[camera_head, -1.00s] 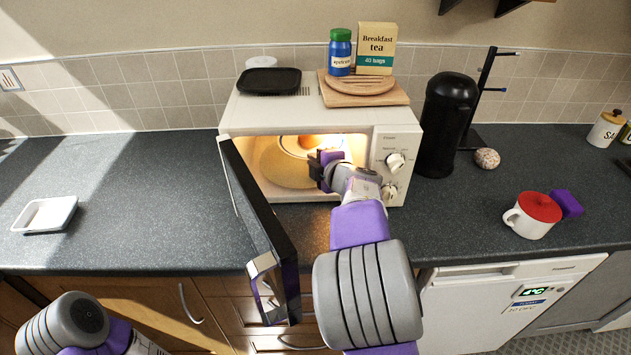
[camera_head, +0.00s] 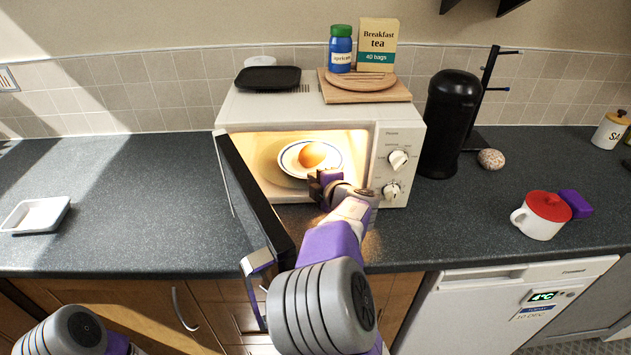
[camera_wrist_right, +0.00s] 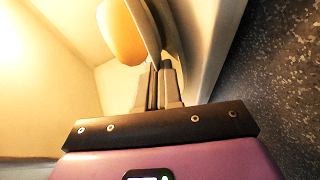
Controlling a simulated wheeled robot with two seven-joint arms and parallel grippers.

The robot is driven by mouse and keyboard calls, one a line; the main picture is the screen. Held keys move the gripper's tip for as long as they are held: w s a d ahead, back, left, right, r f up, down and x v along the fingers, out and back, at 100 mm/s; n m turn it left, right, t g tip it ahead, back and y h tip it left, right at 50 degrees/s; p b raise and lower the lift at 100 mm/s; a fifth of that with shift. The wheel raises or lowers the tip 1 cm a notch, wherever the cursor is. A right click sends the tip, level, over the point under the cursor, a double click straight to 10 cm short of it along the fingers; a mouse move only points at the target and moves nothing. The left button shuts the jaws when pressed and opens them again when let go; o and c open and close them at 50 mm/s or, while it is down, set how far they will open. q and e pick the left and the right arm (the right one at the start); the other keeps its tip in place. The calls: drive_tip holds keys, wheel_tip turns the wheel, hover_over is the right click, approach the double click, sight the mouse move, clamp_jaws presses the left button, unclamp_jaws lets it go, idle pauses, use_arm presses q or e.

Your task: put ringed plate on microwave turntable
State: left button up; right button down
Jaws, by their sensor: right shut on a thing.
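The ringed plate (camera_head: 289,158) is white with a blue ring and carries a round orange-brown, egg-like thing (camera_head: 312,155). It is inside the lit opening of the microwave (camera_head: 398,135), over the pale turntable (camera_head: 268,166). Whether it touches the turntable I cannot tell. My right gripper (camera_head: 324,182) is shut on the plate's near right rim, at the front of the opening. In the right wrist view the fingers (camera_wrist_right: 165,85) pinch the plate's edge (camera_wrist_right: 150,35), and the egg-like thing (camera_wrist_right: 122,32) shows beside it. My left gripper is out of view.
The microwave door (camera_head: 255,200) stands open at the left of the opening. A tea box (camera_head: 377,45), a jar (camera_head: 340,50), boards and a black tray (camera_head: 268,78) are on top. A black canister (camera_head: 447,125) stands close on the right. The counter at left is mostly clear.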

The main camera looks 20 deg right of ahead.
drive_tip(key=c, duration=1.6)
unclamp_jaws()
drive_tip(key=shift+f, duration=0.1)
drive_tip(key=shift+s+r, duration=0.1)
drive_tip(key=shift+r, duration=0.15)
drive_tip(key=p+v, duration=0.4)
drive_tip(key=v, duration=0.7)
drive_tip(key=shift+s, duration=0.45)
drive_tip(key=shift+r+p, duration=0.1)
drive_tip(key=shift+p, duration=0.2)
